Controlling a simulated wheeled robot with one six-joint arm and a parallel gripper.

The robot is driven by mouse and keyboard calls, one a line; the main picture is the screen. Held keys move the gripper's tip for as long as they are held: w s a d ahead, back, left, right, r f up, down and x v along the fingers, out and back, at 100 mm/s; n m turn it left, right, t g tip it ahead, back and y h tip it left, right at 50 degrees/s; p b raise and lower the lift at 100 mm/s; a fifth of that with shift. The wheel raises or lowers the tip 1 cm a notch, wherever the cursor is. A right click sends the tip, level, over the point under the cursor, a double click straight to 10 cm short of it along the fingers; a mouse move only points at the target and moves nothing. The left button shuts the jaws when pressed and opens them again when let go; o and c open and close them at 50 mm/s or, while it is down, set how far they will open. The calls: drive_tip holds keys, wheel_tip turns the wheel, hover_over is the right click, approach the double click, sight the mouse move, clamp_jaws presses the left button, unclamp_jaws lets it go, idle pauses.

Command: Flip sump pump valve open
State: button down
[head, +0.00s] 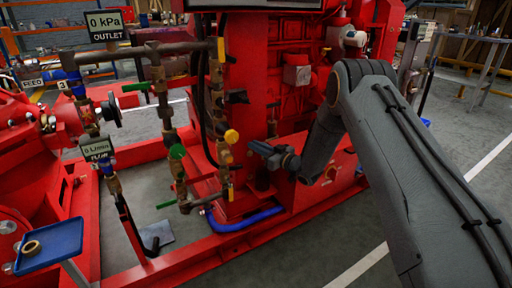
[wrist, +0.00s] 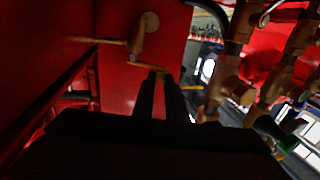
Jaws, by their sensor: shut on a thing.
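My gripper (wrist: 160,80) shows as two dark fingers in the wrist view, close together. Their tips are shut on a thin yellow handle (wrist: 147,66) in front of a red panel, which I take to be the sump pump valve's lever. A brownish fitting (wrist: 145,32) with another yellow bar stands just above and left of it. In the head view my gripper (head: 255,146) points left, beside the red engine housing and right of the brass pipework. The gripped handle cannot be made out there, and no label naming the valve is readable.
Brass pipes (wrist: 228,70) also stand close at right in the wrist view. A blue pipe (head: 245,219) runs low. A blue tray (head: 50,244) holds a ring.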

drive_tip(key=c, duration=1.8)
unclamp_jaws()
drive_tip(key=p+v, duration=0.2)
drive_tip(key=v, duration=0.6)
drive_tip(key=shift+o, duration=0.2)
